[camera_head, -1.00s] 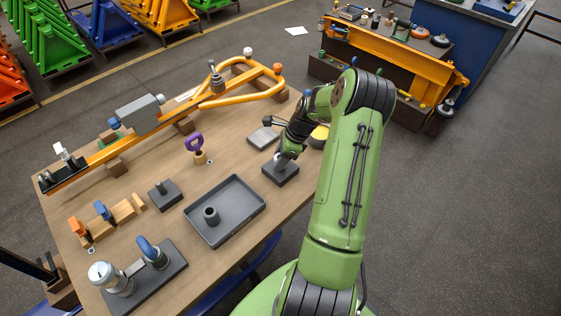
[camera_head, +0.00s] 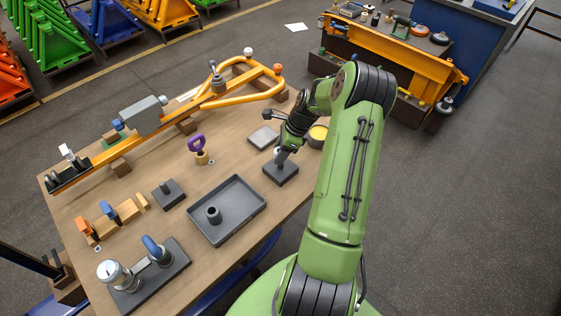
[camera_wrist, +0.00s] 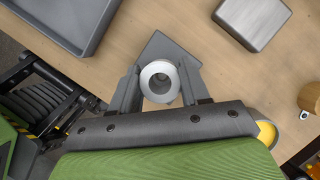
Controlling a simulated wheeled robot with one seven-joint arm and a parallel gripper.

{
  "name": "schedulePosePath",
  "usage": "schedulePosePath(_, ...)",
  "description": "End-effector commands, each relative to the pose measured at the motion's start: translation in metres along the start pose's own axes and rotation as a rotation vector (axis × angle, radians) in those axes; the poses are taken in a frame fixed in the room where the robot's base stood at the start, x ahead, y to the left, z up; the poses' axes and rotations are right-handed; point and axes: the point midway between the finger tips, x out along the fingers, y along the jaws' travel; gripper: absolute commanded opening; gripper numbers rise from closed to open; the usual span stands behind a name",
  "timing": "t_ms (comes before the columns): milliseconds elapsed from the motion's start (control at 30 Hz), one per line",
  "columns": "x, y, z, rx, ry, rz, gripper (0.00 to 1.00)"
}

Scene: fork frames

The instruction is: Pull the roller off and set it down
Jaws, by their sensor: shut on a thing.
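The roller (camera_wrist: 160,82) is a pale grey ring with a dark centre, seen end-on in the wrist view. My gripper (camera_wrist: 160,84) is shut on it, one finger on each side. Beneath it lies a dark square block (camera_wrist: 163,50), also visible in the head view (camera_head: 281,174). In the head view my gripper (camera_head: 280,155) is just above this block. Whether the roller is still around a post on the block cannot be told, as the gripper hides the junction. A grey shallow tray (camera_head: 252,222) is to the left, with a dark hollow cylinder (camera_head: 213,214) standing in it.
A flat grey plate (camera_head: 264,137) and a yellow-topped round container (camera_head: 318,134) are close to my gripper. An orange frame (camera_head: 160,119) spans the bench's back.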

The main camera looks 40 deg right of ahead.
Motion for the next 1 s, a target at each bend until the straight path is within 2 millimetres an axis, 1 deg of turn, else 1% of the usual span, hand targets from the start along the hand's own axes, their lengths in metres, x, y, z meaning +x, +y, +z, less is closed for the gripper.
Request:
schedulePosePath(233,-0.009,0.0,0.004,0.0,0.0,0.0,0.0)
schedulePosePath(567,-0.01,0.0,0.004,0.0,0.0,0.0,0.0)
schedulePosePath(1000,-0.039,0.0,0.016,0.0,0.0,0.0,0.0)
